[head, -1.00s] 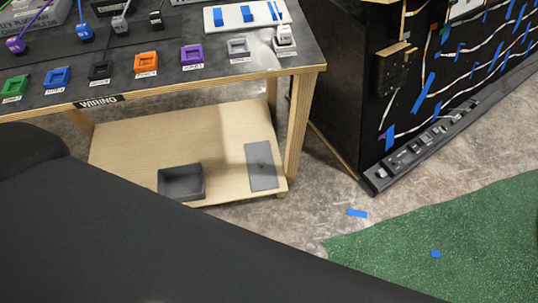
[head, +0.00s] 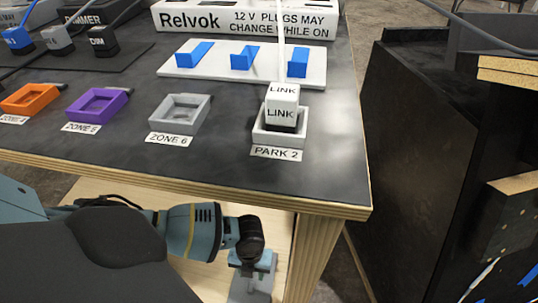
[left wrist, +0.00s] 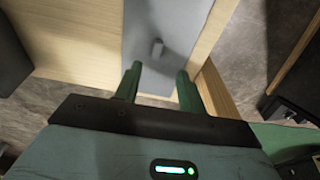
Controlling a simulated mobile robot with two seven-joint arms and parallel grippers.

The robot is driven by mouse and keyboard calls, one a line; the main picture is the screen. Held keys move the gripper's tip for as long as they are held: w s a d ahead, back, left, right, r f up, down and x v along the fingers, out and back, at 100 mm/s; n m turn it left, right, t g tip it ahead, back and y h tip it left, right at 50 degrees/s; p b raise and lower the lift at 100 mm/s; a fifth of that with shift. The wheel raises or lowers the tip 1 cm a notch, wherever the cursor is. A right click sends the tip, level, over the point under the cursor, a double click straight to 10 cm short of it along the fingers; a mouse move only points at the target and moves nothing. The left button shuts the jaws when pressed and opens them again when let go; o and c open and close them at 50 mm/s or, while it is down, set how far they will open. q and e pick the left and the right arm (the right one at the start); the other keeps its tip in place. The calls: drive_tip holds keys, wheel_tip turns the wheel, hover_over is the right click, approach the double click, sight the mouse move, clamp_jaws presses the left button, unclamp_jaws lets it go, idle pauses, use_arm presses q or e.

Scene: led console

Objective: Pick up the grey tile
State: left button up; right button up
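The grey tile (left wrist: 165,25) is a flat grey plate with a small knob (left wrist: 157,47) on its face, lying on the pale wooden lower shelf. In the left wrist view my left gripper (left wrist: 158,74) is open, its two green fingers apart and pointing toward the tile, with the knob ahead between their lines. Nothing is between the fingers. In the head view the left gripper (head: 256,262) is below the table top, over the tile (head: 243,291), and hides much of it. My right gripper is not in view.
The table top (head: 225,165) is above the shelf, with the table leg (head: 316,250) just right of my gripper. A white LINK plug (head: 283,97) sits in the PARK 2 socket. A dark bin (left wrist: 10,60) is left of the tile. A black cabinet (head: 410,150) stands right.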

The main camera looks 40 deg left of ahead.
sight(251, 287)
use_arm(q)
drive_tip(key=shift+f, duration=0.45)
drive_tip(key=shift+s+f+b, duration=0.1)
drive_tip(key=shift+f+b, duration=0.5)
drive_tip(key=shift+f, duration=0.6)
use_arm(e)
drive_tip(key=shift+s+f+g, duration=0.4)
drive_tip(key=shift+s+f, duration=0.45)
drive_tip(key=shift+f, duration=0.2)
use_arm(q)
drive_tip(key=f+b, duration=0.1)
drive_tip(key=f, duration=0.1)
drive_tip(key=s+f+b, duration=0.1)
drive_tip(key=f, duration=0.1)
drive_tip(key=shift+d+b, duration=0.1)
drive_tip(key=shift+b, duration=0.25)
drive_tip(key=shift+f, duration=0.45)
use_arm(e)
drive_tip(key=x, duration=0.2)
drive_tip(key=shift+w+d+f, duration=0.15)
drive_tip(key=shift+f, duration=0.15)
